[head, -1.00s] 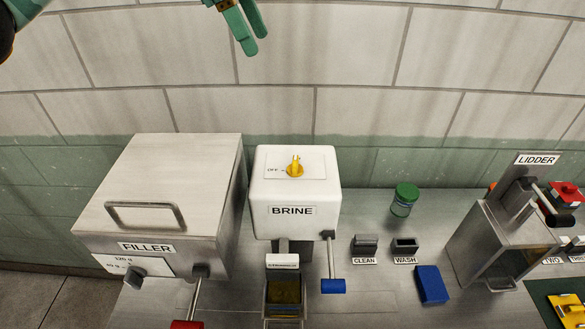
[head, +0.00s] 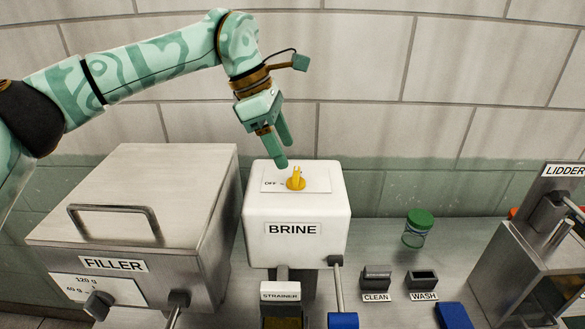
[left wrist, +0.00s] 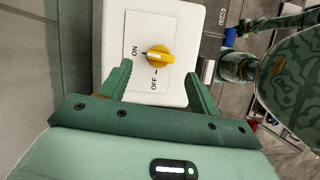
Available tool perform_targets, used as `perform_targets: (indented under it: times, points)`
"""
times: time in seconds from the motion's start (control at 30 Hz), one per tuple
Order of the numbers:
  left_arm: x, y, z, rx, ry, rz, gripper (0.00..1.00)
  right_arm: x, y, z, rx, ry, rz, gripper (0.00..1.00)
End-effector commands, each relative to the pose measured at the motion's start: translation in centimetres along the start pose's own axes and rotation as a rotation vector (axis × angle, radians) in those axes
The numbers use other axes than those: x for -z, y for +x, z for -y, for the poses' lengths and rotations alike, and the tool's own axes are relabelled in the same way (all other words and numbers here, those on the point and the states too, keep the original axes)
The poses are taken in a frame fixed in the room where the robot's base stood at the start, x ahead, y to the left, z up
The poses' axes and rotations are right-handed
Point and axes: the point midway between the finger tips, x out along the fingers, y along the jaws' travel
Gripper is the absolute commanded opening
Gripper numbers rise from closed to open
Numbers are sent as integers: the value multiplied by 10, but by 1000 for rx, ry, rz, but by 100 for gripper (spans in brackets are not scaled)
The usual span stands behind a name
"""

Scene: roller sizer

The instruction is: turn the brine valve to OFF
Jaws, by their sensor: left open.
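The white BRINE box (head: 297,214) stands on the counter. On its top plate is a yellow valve knob (head: 296,181), with the word OFF to its left in the head view. In the left wrist view the knob (left wrist: 159,58) lies with its bar roughly crosswise, one end by the ON mark and not in line with OFF. My left gripper (head: 284,154) is open and empty above the knob, tilted downward. In the left wrist view its fingers (left wrist: 158,72) are apart, with the knob ahead between and slightly beyond them. My right gripper is not seen.
The metal FILLER box (head: 135,215) with a handle stands close to the left of the BRINE box. A green-lidded jar (head: 417,229), the CLEAN and WASH holders (head: 422,281) and the LIDDER machine (head: 520,260) are to the right. A tiled wall is behind.

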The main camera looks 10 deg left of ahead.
Motion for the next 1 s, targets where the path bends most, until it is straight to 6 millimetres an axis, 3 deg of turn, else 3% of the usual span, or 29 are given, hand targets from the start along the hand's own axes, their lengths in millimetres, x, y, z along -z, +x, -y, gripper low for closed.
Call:
perform_targets:
  times: [0.1,0.3,0.63,0.67,0.8,1.0]
  points:
    - [0,26,1,4,0,0,62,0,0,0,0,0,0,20]
    - [0,49,0,1,0,0,62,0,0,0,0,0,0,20]
    - [0,54,0,0,0,0,62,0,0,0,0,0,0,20]
    - [0,54,0,0,0,0,59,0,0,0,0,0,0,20]
    - [0,54,0,0,0,0,20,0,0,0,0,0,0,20]
    - [0,54,0,-1,-3,0,17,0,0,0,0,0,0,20]
